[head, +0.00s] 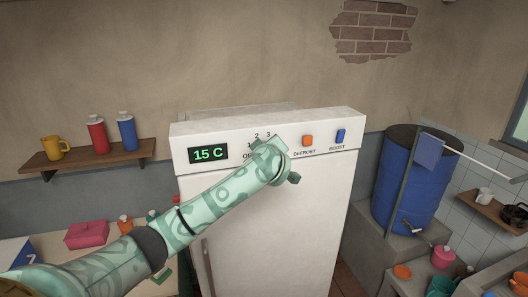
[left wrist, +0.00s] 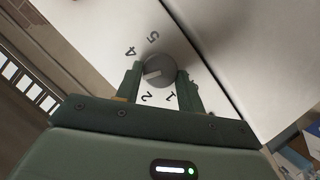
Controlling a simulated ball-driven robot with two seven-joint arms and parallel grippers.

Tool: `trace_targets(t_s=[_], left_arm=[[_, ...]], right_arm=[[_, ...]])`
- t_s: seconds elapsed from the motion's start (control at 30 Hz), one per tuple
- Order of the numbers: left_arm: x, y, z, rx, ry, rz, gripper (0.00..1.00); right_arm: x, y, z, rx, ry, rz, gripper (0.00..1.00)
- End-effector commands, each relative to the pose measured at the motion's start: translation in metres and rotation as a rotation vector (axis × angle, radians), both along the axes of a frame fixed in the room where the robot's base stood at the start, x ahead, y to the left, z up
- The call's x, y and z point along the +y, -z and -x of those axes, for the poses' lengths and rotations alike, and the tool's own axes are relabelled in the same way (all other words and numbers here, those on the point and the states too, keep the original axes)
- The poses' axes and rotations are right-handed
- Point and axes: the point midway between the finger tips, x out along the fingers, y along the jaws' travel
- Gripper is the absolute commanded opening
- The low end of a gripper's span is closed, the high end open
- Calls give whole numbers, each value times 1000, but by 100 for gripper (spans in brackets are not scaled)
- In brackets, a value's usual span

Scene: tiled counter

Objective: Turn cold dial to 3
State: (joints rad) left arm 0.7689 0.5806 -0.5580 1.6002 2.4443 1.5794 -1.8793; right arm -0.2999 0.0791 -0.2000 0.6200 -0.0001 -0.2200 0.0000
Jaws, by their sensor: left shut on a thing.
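The white fridge (head: 270,230) has a top panel with a green "15 C" display (head: 208,153). In the head view my left arm reaches up to the panel, and its gripper (head: 268,148) covers the dial; "2", "3" and part of "OFF" show around it. In the left wrist view the round grey cold dial (left wrist: 160,66) sits between the fingers of my left gripper (left wrist: 158,80), which is shut on it. Its pale pointer mark points left and slightly down, towards the left finger. Numbers 1, 2, 4 and 5 show; 3 is hidden there. My right gripper is out of view.
An orange defrost button (head: 307,140) and a blue boost switch (head: 340,136) are right of the dial. A shelf (head: 90,158) with a mug and bottles is at left. A blue barrel (head: 400,190) stands right of the fridge.

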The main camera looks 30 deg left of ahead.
Motion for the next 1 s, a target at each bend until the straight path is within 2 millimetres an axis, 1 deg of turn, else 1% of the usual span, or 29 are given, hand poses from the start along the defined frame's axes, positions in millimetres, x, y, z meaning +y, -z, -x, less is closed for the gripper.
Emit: trace_targets(t_s=[0.57,0.6,0.63,0.67,0.9,1.0], left_arm=[[0,1,0,25,0,-20,16],[0,1,0,25,0,-20,49],[0,1,0,24,0,-19,58],[0,1,0,24,0,-19,60],[0,0,0,23,0,-20,60],[-3,-1,3,23,0,-20,60]], right_arm=[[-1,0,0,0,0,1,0],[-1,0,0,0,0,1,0],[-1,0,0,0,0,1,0],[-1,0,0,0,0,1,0],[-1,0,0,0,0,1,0],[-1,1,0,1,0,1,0]])
